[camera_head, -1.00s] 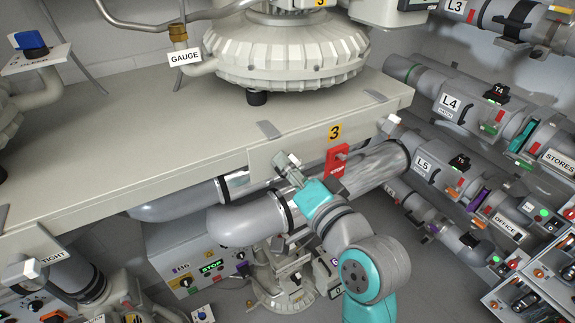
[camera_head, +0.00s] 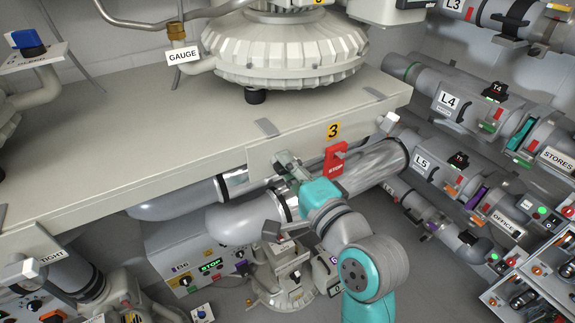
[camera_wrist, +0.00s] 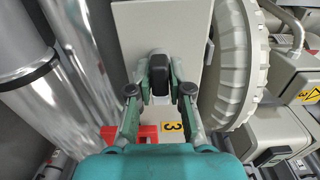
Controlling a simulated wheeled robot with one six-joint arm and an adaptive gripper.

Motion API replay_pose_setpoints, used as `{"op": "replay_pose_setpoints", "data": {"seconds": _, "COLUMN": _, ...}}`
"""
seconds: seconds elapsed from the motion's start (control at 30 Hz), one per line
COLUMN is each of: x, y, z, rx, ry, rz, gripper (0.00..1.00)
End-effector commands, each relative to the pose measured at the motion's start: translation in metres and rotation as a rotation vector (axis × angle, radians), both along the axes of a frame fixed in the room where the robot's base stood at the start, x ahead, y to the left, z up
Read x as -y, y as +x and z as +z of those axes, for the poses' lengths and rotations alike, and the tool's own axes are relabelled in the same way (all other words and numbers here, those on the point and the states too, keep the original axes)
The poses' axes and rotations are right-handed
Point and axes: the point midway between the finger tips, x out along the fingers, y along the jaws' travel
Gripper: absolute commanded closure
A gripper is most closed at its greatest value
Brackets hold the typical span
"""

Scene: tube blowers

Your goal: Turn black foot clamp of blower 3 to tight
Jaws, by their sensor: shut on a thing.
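The black clamp handle (camera_wrist: 159,72) shows in the wrist view on a pale plate that bears a yellow 3 label (camera_wrist: 172,127). My gripper (camera_wrist: 160,88) has its two green fingers on either side of the handle and is shut on it. In the head view my gripper (camera_head: 286,162) is at the front panel (camera_head: 262,158) under blower 3 (camera_head: 285,60), left of the 3 label (camera_head: 333,131). The clamp is hidden behind my gripper there, and I cannot read any tight marking beside it.
A red tagged part (camera_head: 335,161) sits right of my gripper, below the 3 label. Grey and shiny pipes (camera_head: 240,219) run just below the panel. A control box (camera_head: 190,262) stands lower left. Labelled pipes (camera_head: 470,115) fill the right side.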

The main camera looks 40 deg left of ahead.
Motion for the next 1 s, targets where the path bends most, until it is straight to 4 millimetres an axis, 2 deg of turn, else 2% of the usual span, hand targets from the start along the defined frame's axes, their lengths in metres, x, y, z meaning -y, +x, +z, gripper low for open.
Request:
{"op": "replay_pose_setpoints", "data": {"seconds": 0.4, "x": 0.000, "y": 0.000, "z": -0.001, "rx": -0.008, "ry": 0.000, "rz": -0.001, "gripper": 1.00}}
{"op": "replay_pose_setpoints", "data": {"seconds": 0.43, "x": 0.000, "y": 0.000, "z": -0.001, "rx": -0.008, "ry": 0.000, "rz": -0.001, "gripper": 0.74}}
{"op": "replay_pose_setpoints", "data": {"seconds": 0.5, "x": 0.000, "y": 0.000, "z": -0.001, "rx": -0.007, "ry": 0.001, "rz": -0.001, "gripper": 0.58}}
{"op": "replay_pose_setpoints", "data": {"seconds": 0.83, "x": 0.001, "y": 0.000, "z": -0.001, "rx": -0.006, "ry": 0.001, "rz": -0.001, "gripper": 0.58}}
{"op": "replay_pose_setpoints", "data": {"seconds": 1.0, "x": 0.017, "y": -0.006, "z": -0.001, "rx": -0.005, "ry": 0.000, "rz": -0.003, "gripper": 0.58}}
